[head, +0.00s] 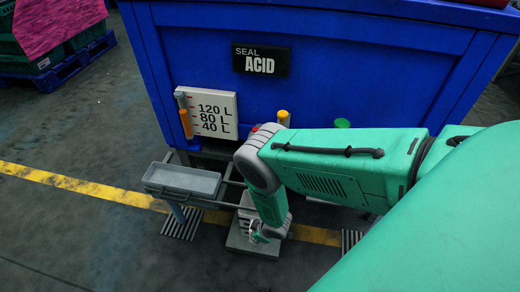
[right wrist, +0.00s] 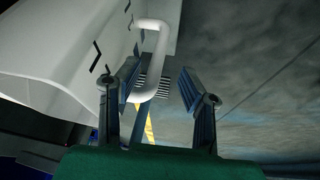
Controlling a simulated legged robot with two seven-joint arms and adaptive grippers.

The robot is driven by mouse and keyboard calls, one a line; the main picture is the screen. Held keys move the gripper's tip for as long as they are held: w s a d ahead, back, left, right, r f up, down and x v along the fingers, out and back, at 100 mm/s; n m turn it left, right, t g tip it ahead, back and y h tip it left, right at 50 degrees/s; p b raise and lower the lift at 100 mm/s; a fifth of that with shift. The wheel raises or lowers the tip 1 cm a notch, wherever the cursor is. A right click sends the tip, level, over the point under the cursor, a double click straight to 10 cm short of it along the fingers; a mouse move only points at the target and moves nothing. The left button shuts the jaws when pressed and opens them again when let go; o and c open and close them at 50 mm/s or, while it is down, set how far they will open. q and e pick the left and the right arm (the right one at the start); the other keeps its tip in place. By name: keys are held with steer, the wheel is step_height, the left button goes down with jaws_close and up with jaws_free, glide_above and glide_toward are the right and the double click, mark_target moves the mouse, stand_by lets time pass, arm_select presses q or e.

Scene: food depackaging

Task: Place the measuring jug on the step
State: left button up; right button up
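The white measuring jug (right wrist: 85,40), with black marks on its side, fills the upper left of the right wrist view. Its looped handle (right wrist: 165,35) points toward the open room at the right. My right gripper (right wrist: 158,76) is open, with one finger on each side of the handle; I cannot tell whether either touches it. In the head view my right gripper (head: 259,236) is low, at the end of the green arm, over a light grey block-like step (head: 248,247). My left gripper is not in view.
A large blue container (head: 350,70) labelled acid stands behind, with a litre-marked panel (head: 216,116) on its front. A grey tray (head: 181,180) sits on a frame to the left of my right gripper. A yellow floor line (head: 90,189) crosses open floor at the left.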

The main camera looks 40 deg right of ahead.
steer(key=s+r+m+g, duration=0.1)
steer(key=s+r+m, duration=0.1)
steer(key=s+r, duration=0.4)
steer(key=s+r+m+g+p, duration=0.1)
steer(key=s+r, duration=0.6)
steer(key=r, duration=0.7)
steer(key=s+r+m+g+h+p, duration=0.1)
steer(key=s+r+m, duration=0.1)
steer(key=s+r, duration=0.5)
step_height(320, 180, up, 3)
steer(key=shift+s+d+m+g, duration=0.15)
steer(key=shift+d+m+g, duration=0.15)
steer(key=shift+g, duration=0.1)
step_height(320, 180, up, 8)
steer(key=p, duration=0.8)
